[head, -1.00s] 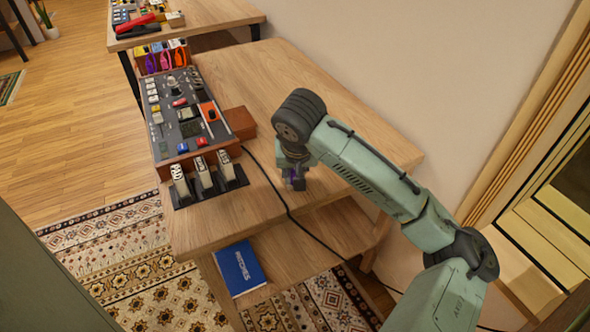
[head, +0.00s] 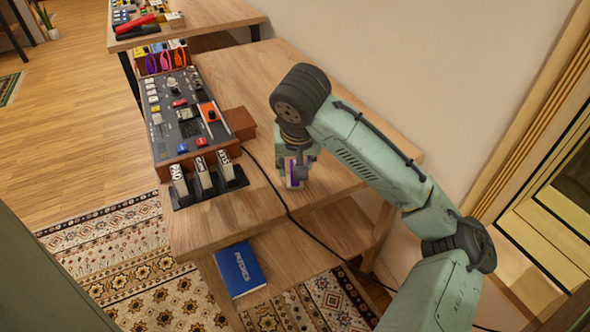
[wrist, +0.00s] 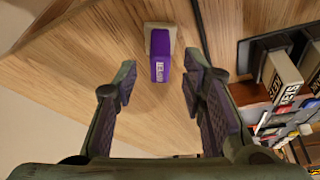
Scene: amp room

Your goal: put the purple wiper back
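In the wrist view the purple wiper (wrist: 160,70) lies ahead, between the line of my two fingers. My gripper (wrist: 160,80) is open, with a gap on both sides of the wiper and no finger visibly touching it. In the head view my gripper (head: 299,172) is low over the table and partly hides the wiper. A black holder (head: 212,192) with several upright light-coloured labelled blocks stands to the left.
A grey control panel (head: 185,122) with buttons sits behind the holder, beside a brown box (head: 240,122). A black cable (head: 275,190) crosses the table between holder and gripper. A blue book (head: 239,268) lies on the lower shelf. The table's back right is clear.

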